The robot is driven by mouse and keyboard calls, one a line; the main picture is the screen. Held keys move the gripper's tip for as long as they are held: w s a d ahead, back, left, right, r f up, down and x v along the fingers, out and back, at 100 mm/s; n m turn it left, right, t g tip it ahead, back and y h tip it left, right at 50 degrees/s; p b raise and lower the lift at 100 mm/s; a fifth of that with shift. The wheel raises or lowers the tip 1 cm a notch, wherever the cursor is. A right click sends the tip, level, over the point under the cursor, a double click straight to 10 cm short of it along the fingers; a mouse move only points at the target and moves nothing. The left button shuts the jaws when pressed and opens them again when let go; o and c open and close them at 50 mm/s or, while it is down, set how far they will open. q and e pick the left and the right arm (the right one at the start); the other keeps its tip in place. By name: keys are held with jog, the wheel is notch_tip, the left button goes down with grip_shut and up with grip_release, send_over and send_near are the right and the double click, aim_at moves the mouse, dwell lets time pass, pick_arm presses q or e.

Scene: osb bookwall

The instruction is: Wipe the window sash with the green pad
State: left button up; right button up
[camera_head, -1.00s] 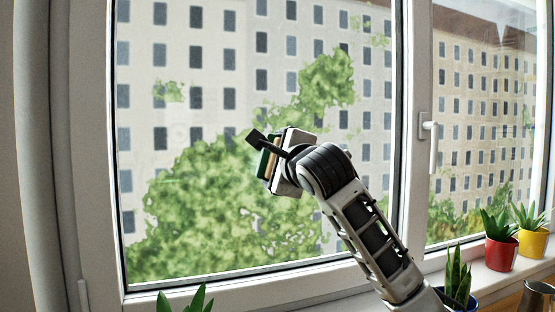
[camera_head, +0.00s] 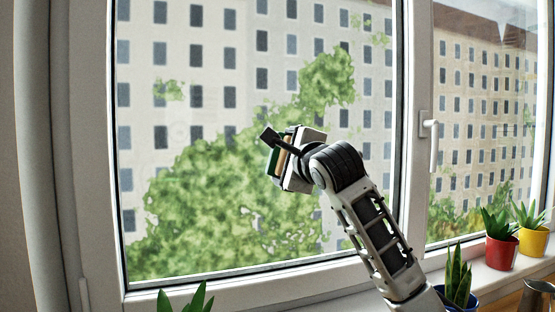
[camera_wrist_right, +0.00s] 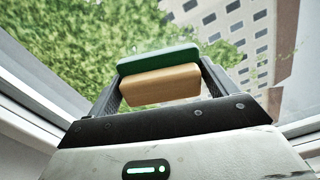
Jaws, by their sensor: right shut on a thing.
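The window sash (camera_head: 90,160) is a large pane in a white frame, with a building and green trees seen through the glass. My right gripper (camera_head: 277,150) is in front of the middle of the pane. It is shut on the green pad (camera_head: 273,161), which has a tan backing. In the right wrist view the green pad (camera_wrist_right: 158,62) sits between both fingers of the right gripper (camera_wrist_right: 160,84), its green side towards the glass. I cannot tell whether the pad touches the glass. My left gripper is not in view.
A white window handle (camera_head: 433,145) is on the frame to the right. Potted plants in a red pot (camera_head: 501,253), a yellow pot (camera_head: 532,241) and a blue pot (camera_head: 458,298) stand on the sill. Another plant (camera_head: 186,299) shows at the bottom left.

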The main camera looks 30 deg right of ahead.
jog(key=shift+s+d+r+p, duration=0.75)
jog(key=shift+s+d+r, duration=0.15)
jog(key=shift+d, duration=3.3)
jog(key=shift+w+a+f+p, duration=0.1)
jog(key=shift+w+a+p, duration=0.45)
jog(key=shift+a, duration=1.25)
jog(key=shift+w+a+p, duration=0.3)
jog(key=shift+a+p, duration=0.3)
jog(key=shift+a, duration=1.2)
jog(key=shift+w+a+f+p, duration=0.1)
jog(key=shift+w+a+p, duration=0.45)
jog(key=shift+a, duration=1.25)
jog(key=shift+s+d+r+p, duration=0.15)
jog(key=shift+d+r+p, duration=0.2)
jog(key=shift+d, duration=0.25)
jog(key=shift+s+d+r+p, duration=0.2)
jog(key=shift+d+p, duration=0.2)
jog(key=shift+d, duration=0.2)
jog(key=shift+s+d+r+p, duration=0.15)
jog(key=shift+d+r+p, duration=0.2)
jog(key=shift+d, duration=0.25)
jog(key=s+d+p, duration=0.1)
jog(key=d, duration=0.6)
jog(key=shift+s+p, duration=0.3)
jog(key=shift+s, duration=0.1)
jog(key=shift+d+f, duration=0.1)
jog(key=shift+p+v, duration=0.3)
jog(key=shift+v, duration=2.7)
